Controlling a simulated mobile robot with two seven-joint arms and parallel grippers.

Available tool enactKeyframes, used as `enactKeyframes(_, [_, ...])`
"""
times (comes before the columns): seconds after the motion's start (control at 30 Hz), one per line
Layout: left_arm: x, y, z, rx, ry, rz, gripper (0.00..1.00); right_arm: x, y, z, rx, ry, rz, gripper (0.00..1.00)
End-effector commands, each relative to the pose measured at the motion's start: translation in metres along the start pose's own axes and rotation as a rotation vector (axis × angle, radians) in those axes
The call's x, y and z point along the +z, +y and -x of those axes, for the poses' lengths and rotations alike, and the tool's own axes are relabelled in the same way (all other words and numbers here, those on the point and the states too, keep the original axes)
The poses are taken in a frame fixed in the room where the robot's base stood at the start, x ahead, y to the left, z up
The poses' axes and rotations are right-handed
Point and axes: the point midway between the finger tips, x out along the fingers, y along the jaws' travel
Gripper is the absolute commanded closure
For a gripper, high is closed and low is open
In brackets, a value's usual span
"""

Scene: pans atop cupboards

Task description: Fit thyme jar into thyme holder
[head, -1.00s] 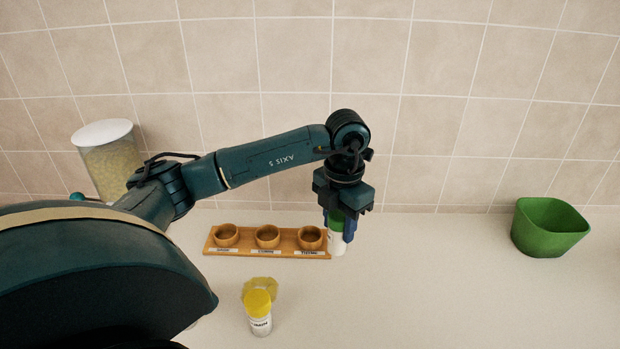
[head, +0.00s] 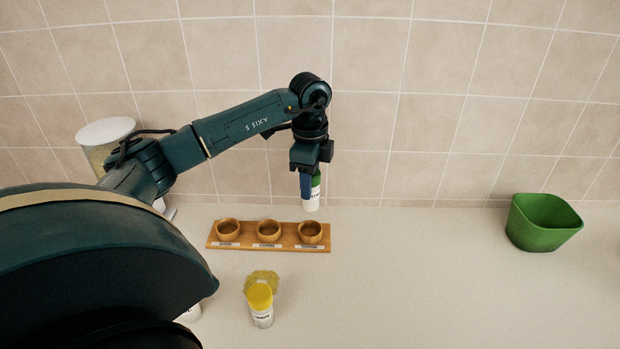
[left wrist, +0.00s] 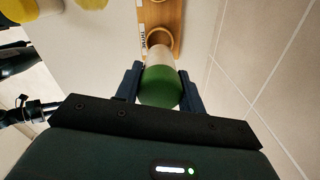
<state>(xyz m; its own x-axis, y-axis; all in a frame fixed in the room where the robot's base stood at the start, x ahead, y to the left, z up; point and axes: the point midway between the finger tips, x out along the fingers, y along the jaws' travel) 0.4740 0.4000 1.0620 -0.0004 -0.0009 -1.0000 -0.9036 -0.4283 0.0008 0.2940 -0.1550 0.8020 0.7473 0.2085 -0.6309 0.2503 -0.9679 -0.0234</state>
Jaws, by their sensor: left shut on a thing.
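The thyme jar, white with a green lid (head: 312,201), hangs upright in my left gripper (head: 310,182), with the fingers shut around its upper part. In the head view it is above and slightly behind the rightmost ring of the wooden rack (head: 290,246). That ring is the thyme holder (head: 310,232); it looks empty, and its label is too small to read surely in the head view. In the left wrist view the green lid (left wrist: 160,86) sits between the fingers, and the holder (left wrist: 160,36) shows just beyond the jar. My right gripper is not in view.
Two other empty rings (head: 268,231) stand left of the thyme holder. A yellow-lidded jar (head: 261,304) stands in front of the rack, with a yellow thing behind it. A green bowl (head: 541,222) is at the right. A tiled wall (head: 450,100) rises behind. The counter between is clear.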

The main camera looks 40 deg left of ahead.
Motion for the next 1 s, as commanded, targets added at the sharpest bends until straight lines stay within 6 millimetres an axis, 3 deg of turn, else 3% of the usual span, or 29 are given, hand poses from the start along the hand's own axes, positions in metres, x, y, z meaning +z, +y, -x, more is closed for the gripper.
enactKeyframes(0.47, [0.000, 0.000, -0.007, 0.001, 0.000, -0.003, 0.85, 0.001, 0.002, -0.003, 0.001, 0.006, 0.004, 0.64])
enactKeyframes(1.0, [0.000, 0.000, -0.054, 0.001, 0.000, -0.005, 0.85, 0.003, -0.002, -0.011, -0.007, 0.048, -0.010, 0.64])
